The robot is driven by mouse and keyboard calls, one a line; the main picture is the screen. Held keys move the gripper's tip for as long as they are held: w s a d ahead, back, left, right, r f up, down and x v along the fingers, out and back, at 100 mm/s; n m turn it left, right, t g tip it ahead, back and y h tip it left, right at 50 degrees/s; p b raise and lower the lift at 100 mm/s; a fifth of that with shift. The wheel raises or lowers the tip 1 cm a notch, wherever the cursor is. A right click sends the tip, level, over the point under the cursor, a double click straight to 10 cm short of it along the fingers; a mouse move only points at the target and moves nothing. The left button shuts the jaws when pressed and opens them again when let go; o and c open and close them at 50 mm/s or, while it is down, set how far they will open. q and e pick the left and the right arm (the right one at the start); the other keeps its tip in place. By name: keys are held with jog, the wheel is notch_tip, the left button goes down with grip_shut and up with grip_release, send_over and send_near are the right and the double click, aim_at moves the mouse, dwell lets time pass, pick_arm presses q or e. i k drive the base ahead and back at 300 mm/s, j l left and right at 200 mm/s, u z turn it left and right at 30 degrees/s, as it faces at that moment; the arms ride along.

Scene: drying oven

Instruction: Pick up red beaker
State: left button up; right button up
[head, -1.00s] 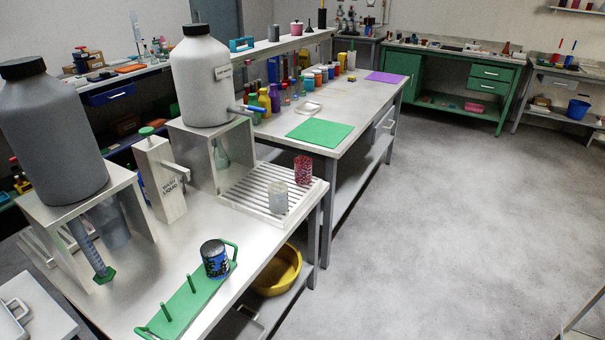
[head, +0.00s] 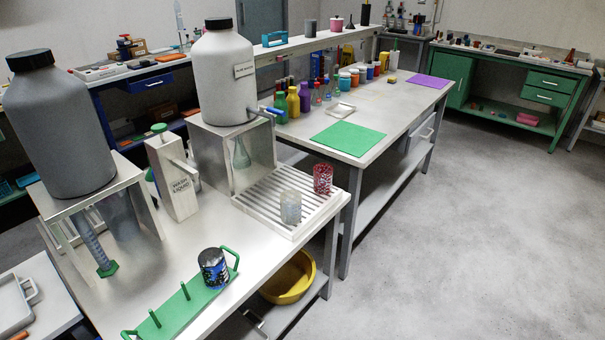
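The red beaker (head: 323,179) stands upright on the white slatted drying rack (head: 262,208), near the rack's right corner. It has a mottled red and white surface. A pale, clear beaker (head: 290,206) stands on the same rack in front of it, a little to the left, with a small gap between them. Neither of my grippers shows in the head view.
A large white bottle (head: 222,75) on a metal stand is behind the rack. A wash liquid dispenser (head: 172,180) and a green peg holder (head: 185,305) with a dark blue patterned cup (head: 213,267) share this bench. A yellow basin (head: 288,278) sits below. Open floor lies right.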

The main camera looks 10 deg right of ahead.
aim_at(323, 172)
jog(key=i+l+u, duration=0.1)
jog(key=l, duration=0.5)
jog(key=i+l+u, duration=0.1)
jog(key=l, duration=0.5)
jog(key=i+l+u, duration=0.1)
jog(key=l, duration=0.55)
jog(key=i+l+u, duration=0.1)
jog(key=l, duration=0.5)
jog(key=i, duration=0.05)
